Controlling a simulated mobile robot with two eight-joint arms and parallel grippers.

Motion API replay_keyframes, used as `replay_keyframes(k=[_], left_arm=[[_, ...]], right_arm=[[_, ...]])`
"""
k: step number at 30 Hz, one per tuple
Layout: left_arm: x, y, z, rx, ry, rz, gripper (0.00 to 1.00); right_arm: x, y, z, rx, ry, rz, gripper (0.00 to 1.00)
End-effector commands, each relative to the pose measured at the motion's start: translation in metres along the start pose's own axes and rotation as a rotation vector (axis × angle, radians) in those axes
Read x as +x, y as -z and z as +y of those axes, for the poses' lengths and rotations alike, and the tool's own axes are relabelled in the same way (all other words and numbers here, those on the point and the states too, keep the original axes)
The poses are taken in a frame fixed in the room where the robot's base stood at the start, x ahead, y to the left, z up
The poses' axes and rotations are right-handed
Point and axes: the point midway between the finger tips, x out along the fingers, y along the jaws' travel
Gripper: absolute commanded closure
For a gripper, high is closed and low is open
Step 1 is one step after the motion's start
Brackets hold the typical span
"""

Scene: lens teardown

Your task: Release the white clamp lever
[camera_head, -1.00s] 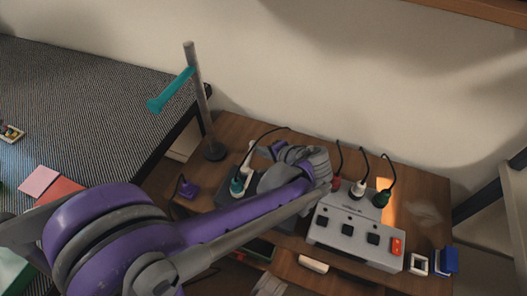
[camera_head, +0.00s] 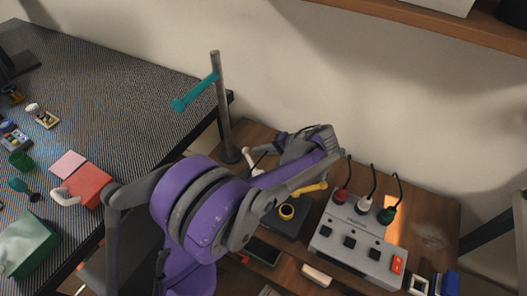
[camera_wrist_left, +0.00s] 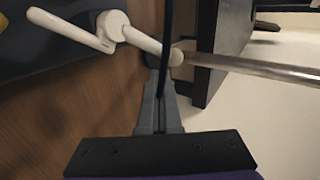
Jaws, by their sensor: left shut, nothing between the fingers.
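The white clamp lever (camera_wrist_left: 72,28) is at the upper left of the left wrist view, with its white hub and a white rod joined to a metal pole (camera_wrist_left: 250,67). In the head view a small white part of the lever (camera_head: 250,159) shows beside the upright pole (camera_head: 221,105). My left gripper (camera_head: 277,147) is over the wooden table, just right of it. In the left wrist view its fingers (camera_wrist_left: 163,82) are shut and empty, just below the white rod. I cannot tell whether they touch it. My right gripper is not in view.
A grey switch box (camera_head: 355,235) with several plugs stands to the right. A teal bar (camera_head: 193,93) sticks out from the pole. A black cable (camera_wrist_left: 169,35) hangs across the wrist view. The patterned table (camera_head: 110,90) is left.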

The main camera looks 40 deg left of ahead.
Motion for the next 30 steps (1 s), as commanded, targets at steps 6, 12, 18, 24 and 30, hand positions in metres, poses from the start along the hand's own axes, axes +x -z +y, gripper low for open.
replay_keyframes(k=[6,12,18,24,30], left_arm=[[0.0038,-0.0014,-0.0032,0.001,0.000,0.001,1.00],[0.0053,-0.0021,-0.0040,0.001,0.000,0.001,1.00],[0.0058,-0.0024,-0.0042,0.001,0.000,0.000,1.00],[0.0060,-0.0027,-0.0043,0.000,0.000,-0.001,1.00],[0.0063,-0.0016,-0.0031,0.000,0.000,-0.001,1.00]], right_arm=[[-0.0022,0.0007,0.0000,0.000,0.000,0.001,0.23],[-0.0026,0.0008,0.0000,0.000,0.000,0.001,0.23],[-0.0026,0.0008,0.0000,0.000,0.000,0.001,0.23],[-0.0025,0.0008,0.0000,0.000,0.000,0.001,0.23],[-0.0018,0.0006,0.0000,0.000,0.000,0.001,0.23]])
